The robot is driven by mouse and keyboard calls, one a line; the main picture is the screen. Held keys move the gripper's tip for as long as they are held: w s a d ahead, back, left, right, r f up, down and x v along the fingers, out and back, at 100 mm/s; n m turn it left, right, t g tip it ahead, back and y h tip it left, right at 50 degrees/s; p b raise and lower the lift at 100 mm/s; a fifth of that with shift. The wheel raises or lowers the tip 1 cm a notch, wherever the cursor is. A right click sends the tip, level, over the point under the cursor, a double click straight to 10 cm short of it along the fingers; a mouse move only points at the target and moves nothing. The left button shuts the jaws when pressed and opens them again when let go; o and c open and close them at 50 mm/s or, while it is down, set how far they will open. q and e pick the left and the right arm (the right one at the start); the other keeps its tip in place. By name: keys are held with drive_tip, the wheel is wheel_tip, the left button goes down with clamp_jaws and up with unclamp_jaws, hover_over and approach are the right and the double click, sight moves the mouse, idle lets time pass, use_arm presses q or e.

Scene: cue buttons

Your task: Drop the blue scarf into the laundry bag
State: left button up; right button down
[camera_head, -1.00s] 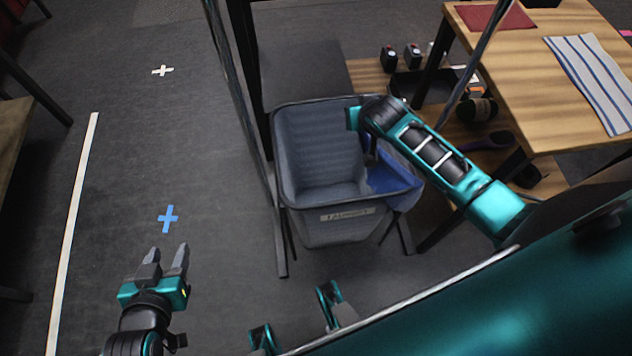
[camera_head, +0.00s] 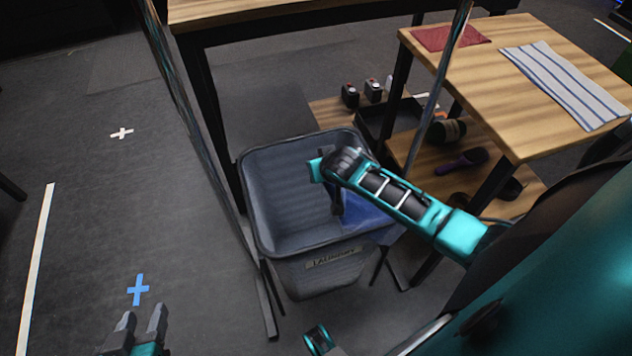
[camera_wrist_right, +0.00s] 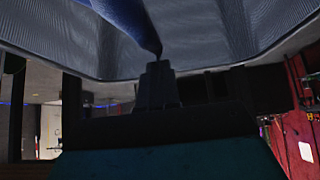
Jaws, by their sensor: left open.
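The laundry bag (camera_head: 335,262) is a grey open-topped bin with a label on its front, on a frame in the middle of the head view. My right arm reaches over it, with its gripper (camera_head: 337,198) pointing down into the opening. The blue scarf (camera_head: 362,217) hangs at the bag's right inner side and reaches its rim. In the right wrist view the scarf (camera_wrist_right: 125,18) runs to the shut fingertips (camera_wrist_right: 158,72), which pinch it. My left gripper (camera_head: 138,328) is open and empty at the lower left, away from the bag.
A wooden table (camera_head: 500,85) with a red cloth (camera_head: 450,37) and a striped towel (camera_head: 565,85) stands at the right. Its lower shelf holds a black tray (camera_head: 388,122) and a purple item (camera_head: 462,161). A blue cross (camera_head: 138,290) marks clear floor at the left.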

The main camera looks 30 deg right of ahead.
drive_tip(key=c, duration=1.4)
unclamp_jaws()
drive_tip(key=shift+c, duration=0.2)
drive_tip(key=shift+o, duration=0.7)
